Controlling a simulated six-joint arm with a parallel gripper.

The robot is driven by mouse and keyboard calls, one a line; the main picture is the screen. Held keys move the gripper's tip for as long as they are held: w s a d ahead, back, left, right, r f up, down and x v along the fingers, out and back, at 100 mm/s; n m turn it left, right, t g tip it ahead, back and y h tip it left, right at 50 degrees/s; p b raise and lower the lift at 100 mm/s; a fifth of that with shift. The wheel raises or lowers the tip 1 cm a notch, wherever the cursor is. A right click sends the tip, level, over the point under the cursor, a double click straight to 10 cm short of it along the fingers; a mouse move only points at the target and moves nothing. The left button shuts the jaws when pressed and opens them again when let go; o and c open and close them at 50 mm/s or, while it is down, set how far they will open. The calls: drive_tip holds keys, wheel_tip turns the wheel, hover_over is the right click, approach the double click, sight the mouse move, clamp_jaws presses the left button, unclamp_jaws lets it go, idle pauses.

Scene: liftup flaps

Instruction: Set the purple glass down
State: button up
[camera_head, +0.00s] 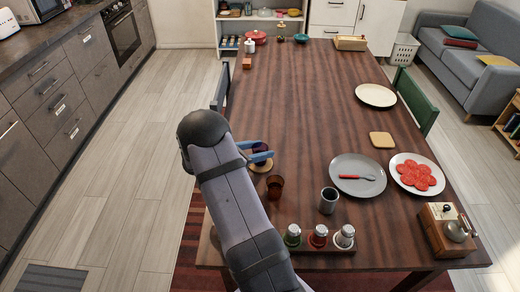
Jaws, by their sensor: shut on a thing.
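My gripper (257,151), with blue fingers, is shut on a dark purple glass (260,150) at the left side of the wooden table. The glass looks upright, and the fingers and arm hide part of it. A round tan coaster (263,167) shows just below the glass in the picture. I cannot tell whether the glass touches it or is held above it.
On the table (310,100), a brown glass (275,187) stands close to my gripper. A grey cup (328,200), a grey plate with a red-handled utensil (357,176) and a spice rack (319,238) are nearby. The table's middle is clear.

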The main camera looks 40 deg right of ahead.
drive_tip(key=shift+f, duration=0.15)
drive_tip(key=o, duration=1.1)
drive_tip(key=shift+a+r, duration=0.15)
drive_tip(key=shift+r, duration=0.1)
drive_tip(key=b+v, duration=0.1)
drive_tip(key=v, duration=1)
drive_tip(key=shift+a+r, duration=0.1)
drive_tip(key=shift+a, duration=0.25)
